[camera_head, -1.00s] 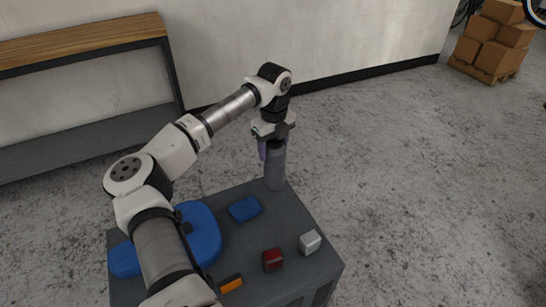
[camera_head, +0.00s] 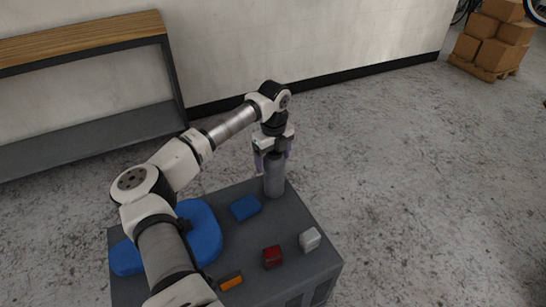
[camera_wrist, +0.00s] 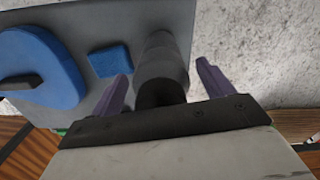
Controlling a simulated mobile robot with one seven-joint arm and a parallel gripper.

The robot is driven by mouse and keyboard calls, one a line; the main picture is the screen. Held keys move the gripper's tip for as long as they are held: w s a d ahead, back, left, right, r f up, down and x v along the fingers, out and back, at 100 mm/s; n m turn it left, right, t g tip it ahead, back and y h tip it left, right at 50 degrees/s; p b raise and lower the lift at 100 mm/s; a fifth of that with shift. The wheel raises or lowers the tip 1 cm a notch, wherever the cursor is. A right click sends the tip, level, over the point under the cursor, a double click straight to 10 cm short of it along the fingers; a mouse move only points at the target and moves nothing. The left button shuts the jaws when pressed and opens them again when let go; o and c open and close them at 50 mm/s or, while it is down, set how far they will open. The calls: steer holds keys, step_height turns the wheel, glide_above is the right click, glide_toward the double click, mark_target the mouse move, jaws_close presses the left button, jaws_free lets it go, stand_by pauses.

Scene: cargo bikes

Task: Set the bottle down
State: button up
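The grey bottle (camera_head: 275,177) stands upright at the far corner of the dark grey cart top (camera_head: 290,215), and its base appears to rest on it. My gripper (camera_head: 273,158) is above the cart, pointing down, with its purple fingers on either side of the bottle's upper part. In the wrist view the bottle (camera_wrist: 163,65) is between the fingers of my gripper (camera_wrist: 163,85), with a visible gap on each side. The fingers look open and clear of the bottle. My gripper hides the bottle's top in the head view.
On the cart top are a blue box (camera_head: 245,207), a large blue item (camera_head: 203,235) partly behind my arm, a red block (camera_head: 272,257), a white block (camera_head: 310,240) and an orange block (camera_head: 231,282). A wood-topped bench (camera_head: 85,40) stands by the wall.

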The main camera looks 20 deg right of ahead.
step_height(320, 180, up, 12)
steer(key=shift+s+r+b, duration=0.1)
steer(key=shift+b, duration=0.55)
